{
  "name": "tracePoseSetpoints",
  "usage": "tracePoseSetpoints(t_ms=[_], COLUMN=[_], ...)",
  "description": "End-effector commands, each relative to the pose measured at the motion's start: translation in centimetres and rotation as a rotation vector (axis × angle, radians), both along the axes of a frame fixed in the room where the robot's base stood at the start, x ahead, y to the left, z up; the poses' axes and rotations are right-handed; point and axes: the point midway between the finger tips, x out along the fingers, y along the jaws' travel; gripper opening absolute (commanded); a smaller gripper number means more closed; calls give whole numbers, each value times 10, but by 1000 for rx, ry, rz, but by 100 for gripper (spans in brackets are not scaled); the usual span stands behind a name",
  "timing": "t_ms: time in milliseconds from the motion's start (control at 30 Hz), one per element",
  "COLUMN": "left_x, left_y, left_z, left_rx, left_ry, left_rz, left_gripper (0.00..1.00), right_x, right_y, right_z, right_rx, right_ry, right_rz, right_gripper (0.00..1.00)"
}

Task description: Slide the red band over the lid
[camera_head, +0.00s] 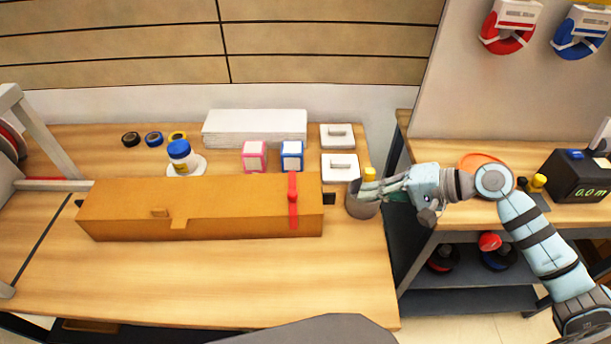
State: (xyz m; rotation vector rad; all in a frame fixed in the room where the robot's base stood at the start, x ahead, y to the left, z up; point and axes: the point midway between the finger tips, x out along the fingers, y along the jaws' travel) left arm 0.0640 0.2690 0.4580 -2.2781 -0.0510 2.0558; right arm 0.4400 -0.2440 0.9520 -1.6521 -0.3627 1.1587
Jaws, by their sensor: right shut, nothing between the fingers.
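A long brown box (200,222) lies across the table, and its flat top is the lid (240,197). The red band (292,212) runs over the top and down the front of the box near its right end. My right gripper (362,188) is shut and empty, to the right of the box and apart from the band. It is at or above a grey cup (362,209); I cannot tell whether they touch. My left gripper is not in view.
Behind the box are a white stack (254,128), a blue-capped jar (179,155), pink (254,156) and blue (292,155) small boxes, tape rolls (153,139) and white square pieces (339,167). A second bench (470,214) stands right. The front of the table is clear.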

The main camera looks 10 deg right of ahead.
Motion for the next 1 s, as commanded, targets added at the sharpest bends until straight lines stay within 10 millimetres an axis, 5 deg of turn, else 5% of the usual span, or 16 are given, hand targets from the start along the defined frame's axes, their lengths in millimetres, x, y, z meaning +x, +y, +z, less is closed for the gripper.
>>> tracePoseSetpoints(t_ms=[233,600,1000], left_x=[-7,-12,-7], left_y=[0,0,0], left_z=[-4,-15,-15], left_rx=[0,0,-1], left_ry=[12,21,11], left_rz=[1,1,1], left_gripper=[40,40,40], right_x=[11,49,69], right_y=[25,82,110], right_z=[-8,-49,-47], right_rx=[13,10,2], right_ry=[1,2,2], right_rz=[22,22,18], right_gripper=[0,0,0])
